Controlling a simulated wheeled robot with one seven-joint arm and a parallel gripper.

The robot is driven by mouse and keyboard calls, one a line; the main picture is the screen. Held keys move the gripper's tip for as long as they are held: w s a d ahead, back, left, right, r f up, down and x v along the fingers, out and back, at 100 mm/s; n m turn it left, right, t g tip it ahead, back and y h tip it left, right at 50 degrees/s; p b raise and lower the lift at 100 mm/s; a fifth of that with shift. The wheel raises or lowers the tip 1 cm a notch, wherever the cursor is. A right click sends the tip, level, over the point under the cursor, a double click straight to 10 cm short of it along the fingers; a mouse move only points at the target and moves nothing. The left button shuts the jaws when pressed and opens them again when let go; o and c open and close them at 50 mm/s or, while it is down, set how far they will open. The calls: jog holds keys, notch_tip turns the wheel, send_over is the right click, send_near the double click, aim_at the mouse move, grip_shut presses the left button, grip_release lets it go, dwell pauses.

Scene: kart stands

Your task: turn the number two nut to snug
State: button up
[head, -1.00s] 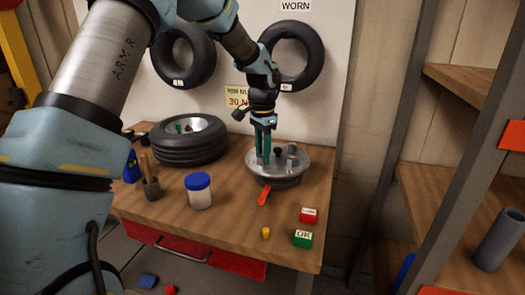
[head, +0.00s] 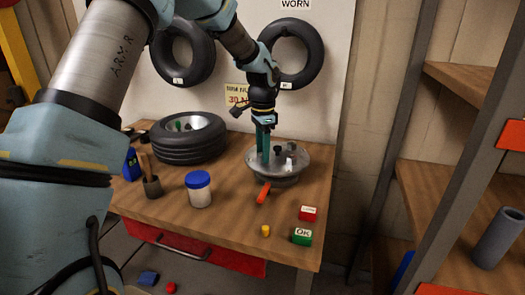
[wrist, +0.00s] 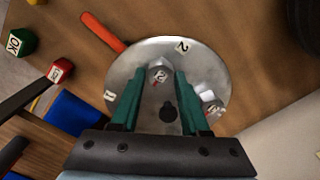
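A round metal hub plate (head: 298,172) stands on the bench, with labels around its rim. In the wrist view, the number two nut (wrist: 160,73) is a grey hex nut marked 2 with a red line beside it, near the plate's "2" label (wrist: 182,46). My gripper (wrist: 160,78) points down over the plate. Its green fingers are apart on either side of this nut, with narrow gaps; I cannot make out contact. Another nut (wrist: 208,97) with a red mark sits lower right, and a black knob (wrist: 168,110) stands between the fingers. The fingers hide part of the plate.
An orange handle (head: 263,193) juts from the plate's front. Red (head: 308,214) and green "OK" (head: 302,236) blocks and a small yellow piece (head: 265,230) lie front right. Shelving is at right.

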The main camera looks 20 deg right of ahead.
jog(key=o, duration=0.3)
notch_tip(320, 180, up, 11)
jog(key=b, duration=0.2)
jog(key=shift+b, duration=0.35)
jog(key=shift+f, duration=0.1)
jog(key=a+f+n, duration=0.1)
jog(key=a+n, duration=0.1)
jog(key=a, duration=0.5)
jog(key=a+f+n, duration=0.2)
jog(key=a+n, duration=0.1)
jog(key=a, duration=0.4)
jog(key=a+f+n, duration=0.1)
jog(key=a+n, duration=0.2)
jog(key=a, duration=0.4)
jog(key=shift+s+f+t, duration=0.2)
jog(key=shift+f+t, duration=0.2)
jog(key=s+a+f+n, duration=0.2)
jog(key=s+a+n, duration=0.2)
jog(key=a, duration=0.4)
jog(key=s+a+f+n, duration=0.3)
jog(key=s+a+n, duration=0.2)
jog(key=a, duration=0.3)
jog(key=shift+s+t, duration=0.4)
jog(key=shift+s, duration=0.35)
